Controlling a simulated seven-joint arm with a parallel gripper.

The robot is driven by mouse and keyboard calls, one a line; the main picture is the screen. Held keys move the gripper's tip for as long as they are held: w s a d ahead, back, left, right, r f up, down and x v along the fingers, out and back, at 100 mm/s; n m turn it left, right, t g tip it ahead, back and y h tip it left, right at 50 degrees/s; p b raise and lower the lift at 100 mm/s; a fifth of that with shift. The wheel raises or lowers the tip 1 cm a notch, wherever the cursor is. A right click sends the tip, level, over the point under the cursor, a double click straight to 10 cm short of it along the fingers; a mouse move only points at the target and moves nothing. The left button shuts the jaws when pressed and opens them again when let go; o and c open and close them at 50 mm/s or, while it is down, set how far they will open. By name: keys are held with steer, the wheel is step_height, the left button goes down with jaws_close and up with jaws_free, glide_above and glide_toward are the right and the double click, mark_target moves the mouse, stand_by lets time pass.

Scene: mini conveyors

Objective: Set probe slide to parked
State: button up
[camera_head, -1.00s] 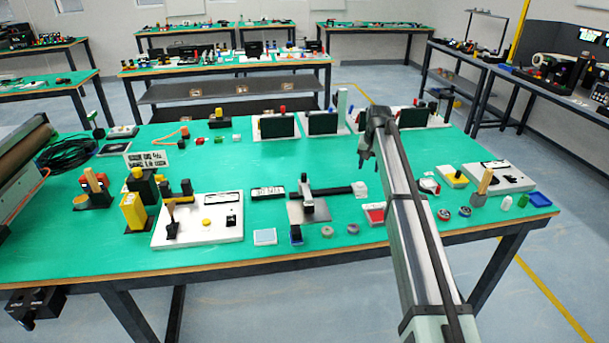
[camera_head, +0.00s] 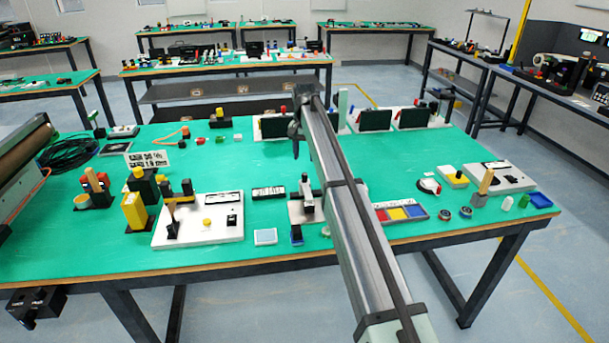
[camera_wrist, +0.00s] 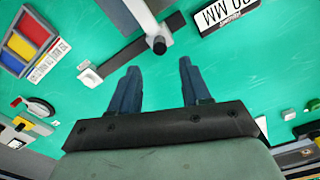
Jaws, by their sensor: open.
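The probe slide shows in the wrist view as a dark rail (camera_wrist: 122,56) crossed by a grey carriage arm with a round black knob (camera_wrist: 158,45). A small white block (camera_wrist: 90,77) sits at the rail's left end. In the head view the carriage (camera_head: 306,197) stands over a grey plate (camera_head: 296,213); my arm hides most of the rail there. My gripper (camera_wrist: 158,66) is open and empty, its two fingers apart, with the knob showing just beyond and between the fingertips. In the head view my gripper (camera_head: 297,142) is above the table, behind the slide.
A tray with red, yellow and blue sections (camera_head: 400,212) lies to the right. A white panel with levers (camera_head: 200,228) stands at left. Dark screens (camera_head: 323,123) stand behind. Green table between is clear.

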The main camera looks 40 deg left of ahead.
mark_target(305, 173)
step_height(305, 173, down, 9)
steer(key=shift+r, duration=0.1)
stand_by(0.3)
jaws_close()
stand_by(0.5)
steer(key=shift+d, duration=0.1)
